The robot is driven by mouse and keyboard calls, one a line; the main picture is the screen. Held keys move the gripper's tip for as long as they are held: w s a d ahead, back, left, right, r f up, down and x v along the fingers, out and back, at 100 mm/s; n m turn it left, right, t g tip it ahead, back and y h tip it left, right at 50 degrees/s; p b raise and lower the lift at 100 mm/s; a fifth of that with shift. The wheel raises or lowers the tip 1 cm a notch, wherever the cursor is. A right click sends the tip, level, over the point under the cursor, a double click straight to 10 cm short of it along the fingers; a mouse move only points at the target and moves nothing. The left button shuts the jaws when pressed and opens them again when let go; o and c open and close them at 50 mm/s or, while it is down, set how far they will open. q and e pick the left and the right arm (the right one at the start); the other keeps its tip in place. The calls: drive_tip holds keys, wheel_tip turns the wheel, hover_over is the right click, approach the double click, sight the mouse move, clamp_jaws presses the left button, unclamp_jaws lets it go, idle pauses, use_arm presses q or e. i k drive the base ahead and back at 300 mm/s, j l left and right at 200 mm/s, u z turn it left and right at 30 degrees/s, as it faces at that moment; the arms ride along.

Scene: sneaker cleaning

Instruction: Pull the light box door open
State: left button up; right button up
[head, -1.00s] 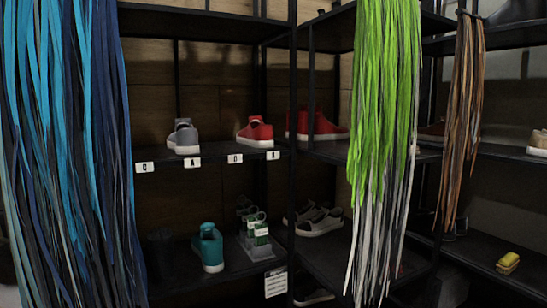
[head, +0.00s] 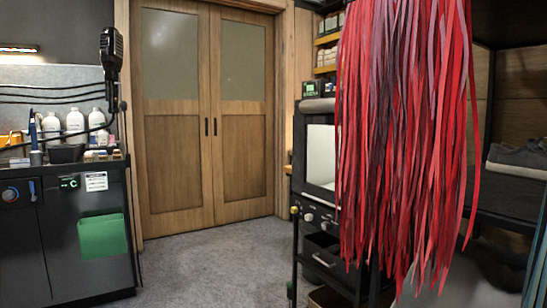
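A black boxy unit (head: 300,165) with a pale, bright front panel (head: 321,155) stands right of centre and looks like the light box. Its right part is hidden behind a hanging bundle of red laces (head: 405,130). I cannot tell whether its door is open or shut. Knobs (head: 308,216) and a drawer with a light handle (head: 323,260) are below the panel. Neither of my grippers is in view.
Closed wooden double doors (head: 208,120) stand at the back. A dark counter with bottles (head: 75,125) and a green cloth-like piece (head: 102,237) is on the left. Grey floor (head: 215,265) is clear between. A shoe shelf (head: 515,205) is at the right.

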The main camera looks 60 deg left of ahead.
sight(300, 185)
drive_tip(key=u, duration=1.6)
drive_tip(key=z, duration=0.35)
drive_tip(key=i+j+z, duration=0.1)
drive_tip(key=z, duration=0.35)
drive_tip(key=j+z, duration=0.4)
drive_tip(key=i+j+z, duration=0.1)
drive_tip(key=z, duration=0.35)
drive_tip(key=j, duration=0.1)
